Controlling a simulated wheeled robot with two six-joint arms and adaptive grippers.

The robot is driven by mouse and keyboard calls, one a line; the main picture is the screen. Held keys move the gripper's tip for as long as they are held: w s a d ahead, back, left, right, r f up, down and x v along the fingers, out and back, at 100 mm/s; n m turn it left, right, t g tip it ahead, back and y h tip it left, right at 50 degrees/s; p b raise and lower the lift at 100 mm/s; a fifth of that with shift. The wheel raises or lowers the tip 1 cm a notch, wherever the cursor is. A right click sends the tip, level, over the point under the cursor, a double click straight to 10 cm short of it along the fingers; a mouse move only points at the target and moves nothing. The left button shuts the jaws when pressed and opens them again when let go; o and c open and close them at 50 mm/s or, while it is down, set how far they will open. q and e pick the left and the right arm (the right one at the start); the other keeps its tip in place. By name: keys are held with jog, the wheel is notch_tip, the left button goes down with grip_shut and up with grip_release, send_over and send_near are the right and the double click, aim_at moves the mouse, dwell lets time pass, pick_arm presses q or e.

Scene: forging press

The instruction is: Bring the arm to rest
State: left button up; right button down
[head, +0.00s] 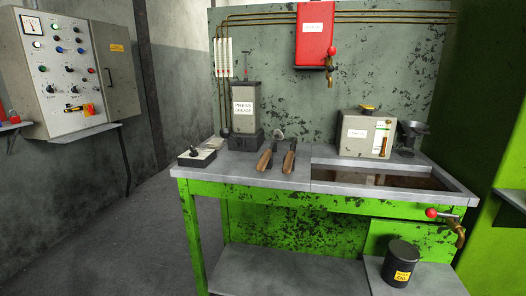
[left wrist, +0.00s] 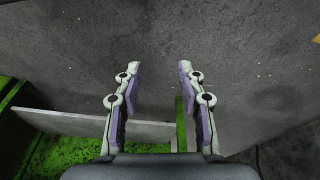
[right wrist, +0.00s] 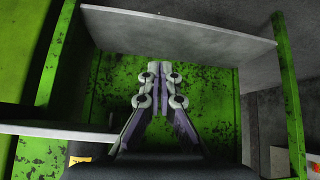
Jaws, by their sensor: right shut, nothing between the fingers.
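My left gripper (left wrist: 157,75) shows in the left wrist view with its two fingers apart and nothing between them, over the grey floor. My right gripper (right wrist: 158,70) shows in the right wrist view with its fingertips together and nothing held. Behind it are the green worn panel and a grey shelf of the bench. Neither arm shows in the head view.
The green workbench (head: 240,170) has a sunken basin (head: 380,177) at right. On it stand a grey grease unit (head: 243,108), a beige box (head: 362,135) and a small switch box (head: 197,157). A black bucket (head: 400,262) sits below. Open floor (head: 110,230) lies to the left.

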pick_arm(q)
notch_tip(320, 180, up, 5)
jog(key=d+b, duration=0.1)
pick_arm(e)
jog(key=s+a+f+n+g+y, duration=0.1)
jog(key=s+a+f+g, duration=0.15)
jog(key=s+f, duration=0.4)
jog(key=s+a+f+g+y, duration=0.1)
jog(key=s+a+f+g, duration=0.15)
jog(key=s, duration=0.75)
pick_arm(q)
jog(key=s+a+f+p, duration=0.1)
jog(key=s+a+p, duration=0.2)
jog(key=s+p, duration=0.6)
jog(key=s+a+f+g+y+p, duration=0.1)
jog(key=s+p, duration=0.8)
jog(key=p, duration=1.1)
jog(key=a+f, duration=0.1)
jog(key=a, duration=0.1)
jog(key=shift+a+g, duration=0.3)
pick_arm(e)
jog(key=s+d+f+h, duration=0.1)
jog(key=s+d+f, duration=0.1)
jog(key=s, duration=0.6)
jog(key=s+d+f+g, duration=0.1)
jog(key=s+d, duration=0.4)
jog(key=s, duration=0.4)
jog(key=shift+s+d+f+g+h, duration=0.2)
jog(key=shift+f+g+h, duration=0.1)
jog(key=shift+f+h, duration=0.1)
